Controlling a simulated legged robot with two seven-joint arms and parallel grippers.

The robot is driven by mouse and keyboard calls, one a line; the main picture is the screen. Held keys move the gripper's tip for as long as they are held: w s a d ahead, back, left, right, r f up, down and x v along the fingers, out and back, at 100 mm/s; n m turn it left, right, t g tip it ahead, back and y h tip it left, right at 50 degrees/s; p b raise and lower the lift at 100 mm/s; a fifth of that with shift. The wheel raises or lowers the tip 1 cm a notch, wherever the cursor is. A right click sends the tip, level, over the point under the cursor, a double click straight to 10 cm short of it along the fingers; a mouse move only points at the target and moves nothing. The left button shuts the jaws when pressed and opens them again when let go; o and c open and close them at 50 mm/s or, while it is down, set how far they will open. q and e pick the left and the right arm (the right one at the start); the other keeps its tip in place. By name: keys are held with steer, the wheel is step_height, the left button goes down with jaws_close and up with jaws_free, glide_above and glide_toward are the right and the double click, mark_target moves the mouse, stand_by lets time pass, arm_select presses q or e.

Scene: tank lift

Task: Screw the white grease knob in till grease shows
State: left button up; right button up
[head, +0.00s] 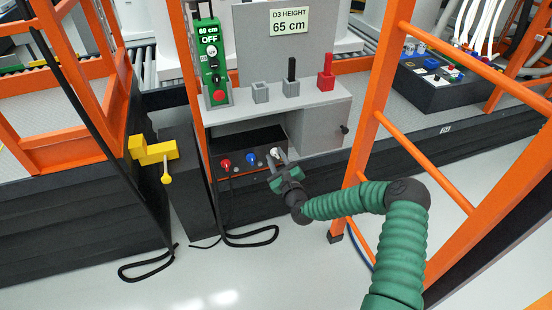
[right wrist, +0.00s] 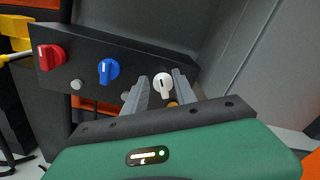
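The white knob (head: 275,152) is on the dark sloped panel (head: 240,171) under the grey shelf. In the right wrist view the white knob (right wrist: 163,82) sits between the fingertips of my right gripper (right wrist: 161,80), its pointer downward. The fingers are apart, with a gap left of the knob; I cannot tell whether the right finger touches it. A small yellow-orange spot (right wrist: 172,104) shows just below the knob, partly hidden. My right gripper (head: 279,162) reaches the panel from the front right in the head view. My left gripper is out of view.
A blue knob (right wrist: 108,70) and a red knob (right wrist: 51,56) sit left on the same panel. A yellow valve-like piece (head: 152,151) stands farther left. Black cable lies on the floor.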

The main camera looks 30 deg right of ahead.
steer(key=shift+s, duration=0.35)
steer(key=p+v, duration=0.3)
steer(key=v, duration=1.3)
steer(key=shift+a, duration=0.2)
